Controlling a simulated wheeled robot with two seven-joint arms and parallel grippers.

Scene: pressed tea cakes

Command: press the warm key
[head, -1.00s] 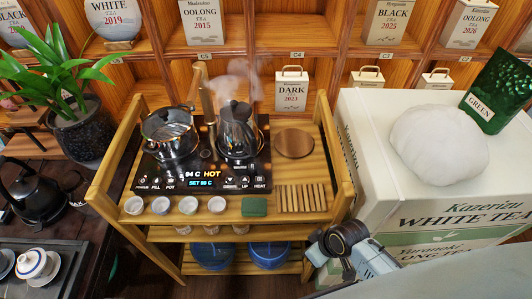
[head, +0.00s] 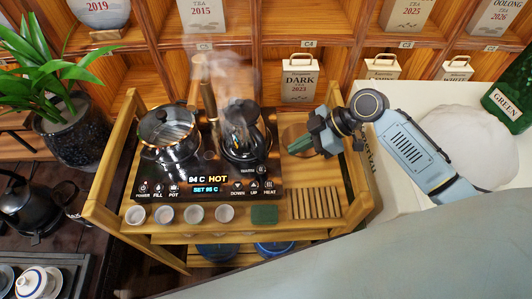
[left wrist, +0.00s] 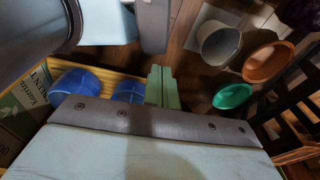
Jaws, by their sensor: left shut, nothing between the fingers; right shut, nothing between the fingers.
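The warm key (head: 261,169) is on the dark tea stove panel (head: 215,198), just below the steaming dark kettle (head: 240,132), with the label WARM to its left. The panel display (head: 207,181) reads 94 C HOT, with a set line below it. My right gripper (head: 292,150) is shut and empty, its green fingertips pointing left over the round wooden mat, to the right of the warm key and apart from it in the picture. Its height above the stand cannot be told. My left gripper (left wrist: 162,88) is shut and empty in the left wrist view.
A glass pot (head: 168,133) stands left of the kettle. Several small cups (head: 165,214), a green cloth (head: 264,214) and a slatted rack (head: 315,203) line the stand's front. Blue bowls (head: 275,248) are below. A white crate (head: 390,185) stands at the right.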

